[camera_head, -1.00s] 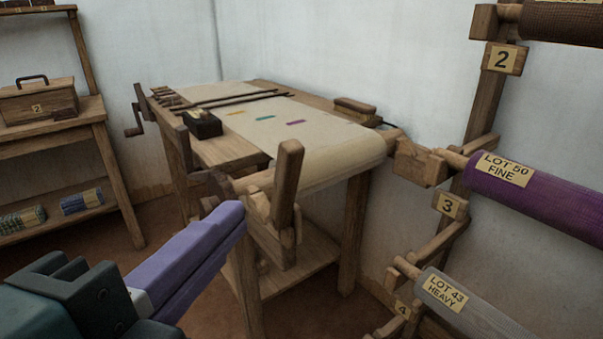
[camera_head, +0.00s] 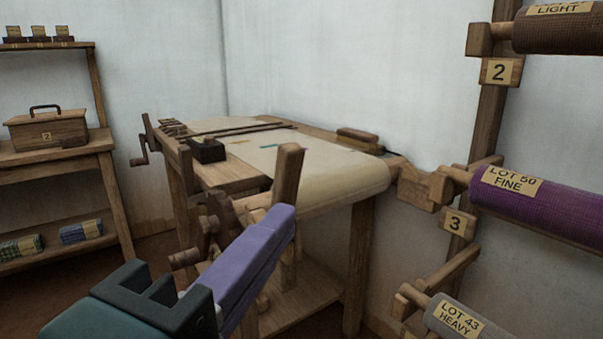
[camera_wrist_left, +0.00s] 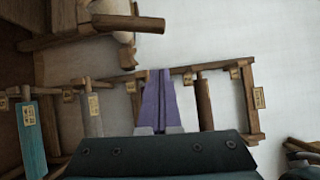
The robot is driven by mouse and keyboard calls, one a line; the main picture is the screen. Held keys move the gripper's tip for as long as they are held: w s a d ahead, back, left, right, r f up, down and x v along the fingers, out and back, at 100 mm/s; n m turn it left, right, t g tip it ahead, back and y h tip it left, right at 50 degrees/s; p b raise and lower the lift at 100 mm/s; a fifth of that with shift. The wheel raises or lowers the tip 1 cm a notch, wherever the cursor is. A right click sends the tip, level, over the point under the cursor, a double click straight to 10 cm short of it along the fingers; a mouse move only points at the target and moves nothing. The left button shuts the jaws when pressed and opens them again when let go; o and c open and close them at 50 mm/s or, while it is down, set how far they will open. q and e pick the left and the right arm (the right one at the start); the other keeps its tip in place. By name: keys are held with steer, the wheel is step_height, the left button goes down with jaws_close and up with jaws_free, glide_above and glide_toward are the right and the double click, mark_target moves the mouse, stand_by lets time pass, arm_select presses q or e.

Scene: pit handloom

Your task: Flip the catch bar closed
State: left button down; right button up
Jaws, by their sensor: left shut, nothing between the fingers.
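A thick wooden bar (camera_head: 288,172) stands upright, slightly tilted, at the near corner of the loom; it looks like the catch bar, though I cannot be sure. My left gripper (camera_head: 283,216) has long purple fingers, shut and empty. The fingertips overlap the bar's lower part in the head view and hide it; I cannot tell whether they touch. In the left wrist view the shut fingers (camera_wrist_left: 160,76) point away from the camera, and a wooden bar end (camera_wrist_left: 128,23) shows above and left of them. My right gripper is not in view.
The cloth-covered loom (camera_head: 330,177) stands behind the bar, with a dark box (camera_head: 207,150) on it. A wall rack on the right holds a purple roll (camera_head: 560,203), a grey roll (camera_head: 465,325) and a brown roll (camera_head: 565,33). A shelf (camera_head: 60,152) stands at the left.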

mark_target(290, 173)
arm_select(q)
steer(key=shift+w+d+r+b, duration=0.15)
steer(key=shift+w+b, duration=0.1)
steer(key=shift+w, duration=1.55)
steer(key=shift+w+d+r+b, duration=0.15)
steer(key=shift+w+b, duration=0.1)
steer(key=shift+w, duration=1.5)
steer(key=shift+w+d+b, duration=0.15)
steer(key=shift+w+b, duration=0.1)
steer(key=shift+w, duration=1.55)
